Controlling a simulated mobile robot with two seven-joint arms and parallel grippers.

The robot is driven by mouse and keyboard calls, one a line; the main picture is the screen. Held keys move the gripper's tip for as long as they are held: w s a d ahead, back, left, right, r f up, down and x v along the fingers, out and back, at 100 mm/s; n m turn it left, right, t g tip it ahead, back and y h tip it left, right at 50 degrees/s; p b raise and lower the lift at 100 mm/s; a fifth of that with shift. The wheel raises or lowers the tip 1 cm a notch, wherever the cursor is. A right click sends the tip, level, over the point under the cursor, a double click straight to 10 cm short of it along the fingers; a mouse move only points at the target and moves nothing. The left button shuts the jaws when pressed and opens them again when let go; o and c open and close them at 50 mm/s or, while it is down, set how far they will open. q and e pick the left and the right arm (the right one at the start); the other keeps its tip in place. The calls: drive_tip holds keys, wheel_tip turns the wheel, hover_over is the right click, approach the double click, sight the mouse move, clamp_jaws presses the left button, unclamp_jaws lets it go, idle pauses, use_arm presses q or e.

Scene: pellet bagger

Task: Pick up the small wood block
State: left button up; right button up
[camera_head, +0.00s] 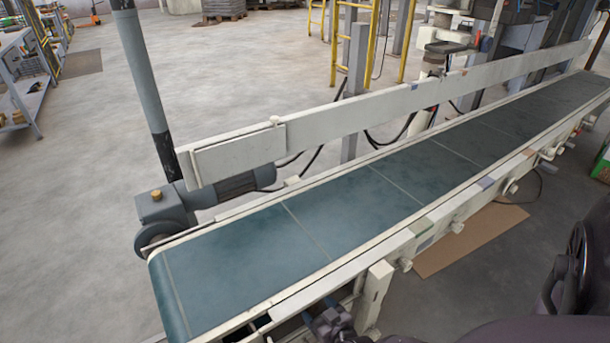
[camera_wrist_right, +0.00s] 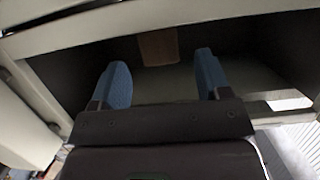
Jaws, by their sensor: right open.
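In the right wrist view, a small brown block (camera_wrist_right: 159,47), which looks like the wood block, sits in a dark recess under a pale frame beam. It is beyond my right gripper (camera_wrist_right: 161,76), between the lines of its two blue fingers. The fingers are spread apart and hold nothing. I cannot tell the exact gap to the block. In the head view, part of my right gripper (camera_head: 332,322) shows dark at the bottom, beside the conveyor's near side frame. The block is hidden in the head view. My left gripper is not in view.
The conveyor's green belt (camera_head: 265,250) is empty and runs from lower left to upper right. A pale leg (camera_head: 373,296) stands close to my right gripper. Pale beams (camera_wrist_right: 190,18) frame the recess. A cardboard sheet (camera_head: 470,240) lies on the floor to the right.

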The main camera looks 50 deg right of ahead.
sight(314, 305)
drive_tip(key=b+x, duration=0.1)
drive_tip(key=x, duration=0.1)
drive_tip(key=b+x, duration=0.1)
drive_tip(key=x, duration=0.1)
drive_tip(key=shift+f, duration=0.3)
drive_tip(key=shift+w+r, duration=0.15)
drive_tip(key=shift+w, duration=0.25)
drive_tip(key=c, duration=1)
drive_tip(key=shift+r, duration=0.1)
